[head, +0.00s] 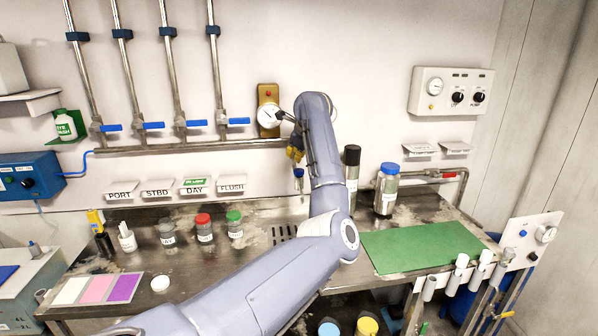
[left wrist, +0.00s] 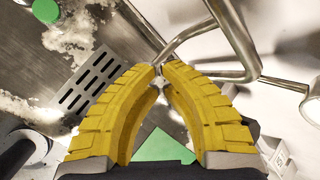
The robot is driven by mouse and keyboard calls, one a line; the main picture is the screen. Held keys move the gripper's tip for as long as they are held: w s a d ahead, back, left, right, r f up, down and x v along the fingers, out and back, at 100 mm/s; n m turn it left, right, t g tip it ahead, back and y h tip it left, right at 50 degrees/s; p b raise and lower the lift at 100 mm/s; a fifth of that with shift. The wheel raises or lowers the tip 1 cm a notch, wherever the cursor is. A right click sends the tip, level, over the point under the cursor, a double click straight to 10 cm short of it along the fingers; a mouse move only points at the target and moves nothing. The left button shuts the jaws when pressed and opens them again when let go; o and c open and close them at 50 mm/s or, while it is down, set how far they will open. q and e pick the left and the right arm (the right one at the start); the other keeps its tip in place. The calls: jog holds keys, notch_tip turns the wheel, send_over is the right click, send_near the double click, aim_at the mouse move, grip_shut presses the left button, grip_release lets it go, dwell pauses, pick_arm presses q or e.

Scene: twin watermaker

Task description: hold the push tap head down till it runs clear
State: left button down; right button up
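My left arm reaches across the bench. Its gripper, with yellow fingers (head: 295,153), points down near the back wall, above the steel bench and just above a small blue-topped item (head: 298,173). In the left wrist view the yellow fingers (left wrist: 161,72) come together at the tips, with no object clearly held between them. A bent steel tube (left wrist: 190,36) runs right beside the tips. No running water is visible. My right gripper is not in view.
A drain grille (left wrist: 90,80) lies beside the fingers. Red-capped (head: 203,228) and green-capped (head: 235,225) jars stand left. Right of my arm are a black-capped bottle (head: 352,160), a blue-capped jar (head: 387,190) and a green mat (head: 425,245). A gauge (head: 268,116) is on the wall.

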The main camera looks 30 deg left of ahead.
pick_arm(q)
jog(key=shift+f, duration=0.6)
jog(key=shift+f, duration=0.15)
dwell(1.2)
jog(key=shift+f, duration=0.25)
jog(key=shift+f, duration=0.6)
dwell(1.9)
jog(key=shift+r, duration=0.2)
dwell(1.7)
jog(key=shift+r, duration=0.8)
jog(key=shift+r, duration=0.1)
jog(key=shift+r, duration=2.4)
